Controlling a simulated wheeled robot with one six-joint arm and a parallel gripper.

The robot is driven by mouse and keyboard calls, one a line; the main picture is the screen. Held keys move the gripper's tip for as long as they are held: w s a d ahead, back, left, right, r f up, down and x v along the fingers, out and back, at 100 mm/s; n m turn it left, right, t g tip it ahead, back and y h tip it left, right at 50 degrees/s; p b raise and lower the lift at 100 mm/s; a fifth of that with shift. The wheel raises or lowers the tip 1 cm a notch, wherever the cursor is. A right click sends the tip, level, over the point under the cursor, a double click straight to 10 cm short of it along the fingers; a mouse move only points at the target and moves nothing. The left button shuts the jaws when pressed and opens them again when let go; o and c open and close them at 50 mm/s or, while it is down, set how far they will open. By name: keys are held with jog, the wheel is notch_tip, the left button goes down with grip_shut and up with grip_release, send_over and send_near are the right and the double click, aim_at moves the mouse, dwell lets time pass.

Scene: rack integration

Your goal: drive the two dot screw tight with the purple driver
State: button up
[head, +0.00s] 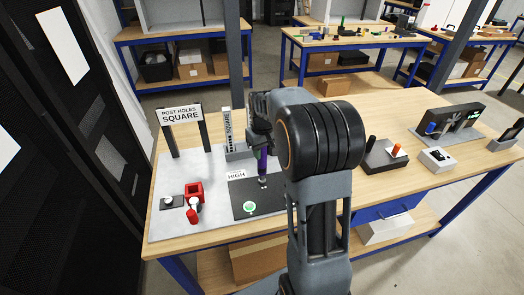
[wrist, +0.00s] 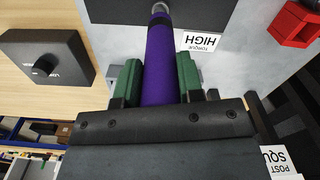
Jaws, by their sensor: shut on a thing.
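The purple driver (head: 262,163) is upright in my gripper (head: 262,140), with its tip pointing down over the dark mat (head: 240,203). In the wrist view the gripper (wrist: 158,78) has its green pads shut on both sides of the purple handle (wrist: 160,62). A small light piece (head: 263,183) shows at the driver's tip in the head view. I cannot tell whether they touch, and no dot marks can be read.
A white-and-green round piece (head: 250,208) lies on the mat by the HIGH label (head: 236,175). A red holder (head: 194,193) stands to the left. A black knob box (wrist: 45,65) shows in the wrist view.

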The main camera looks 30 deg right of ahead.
jog(key=shift+f, duration=0.75)
dwell(1.2)
jog(key=shift+r, duration=0.1)
dwell(0.6)
jog(key=shift+r+p, duration=2.65)
jog(key=shift+r, duration=0.95)
